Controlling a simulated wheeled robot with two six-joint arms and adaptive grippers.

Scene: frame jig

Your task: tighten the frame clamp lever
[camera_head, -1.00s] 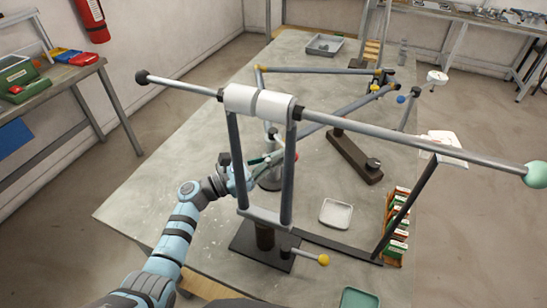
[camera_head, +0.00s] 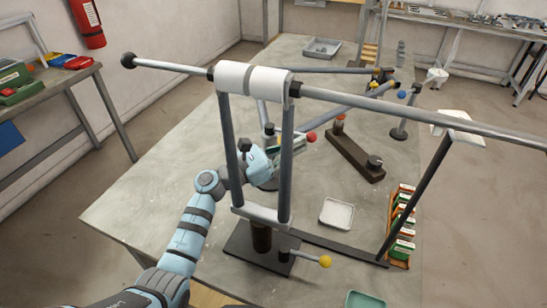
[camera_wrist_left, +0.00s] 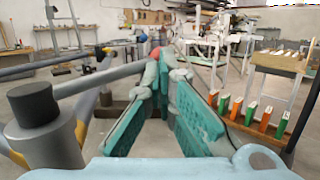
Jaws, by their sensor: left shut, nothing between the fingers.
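A lever with a red ball knob (camera_head: 311,136) sits on the clamp of the tube frame (camera_head: 345,107), behind the upright bars of the stand. I take it as the frame clamp lever; its arm is mostly hidden. My left gripper (camera_head: 275,153) is shut and empty, left of the red knob and partly behind a stand bar. In the left wrist view its teal fingers (camera_wrist_left: 158,75) meet close to the red knob (camera_wrist_left: 160,52), which lies just beyond the tips; whether they touch I cannot tell. My right gripper is out of view.
A stand with two upright bars (camera_head: 287,165) and a long top rod (camera_head: 390,107) is in front of my left gripper. A yellow-knobbed handle (camera_head: 324,261), a white tray (camera_head: 337,214) and a rack of boxes (camera_head: 402,230) lie to the right. The table's left part is clear.

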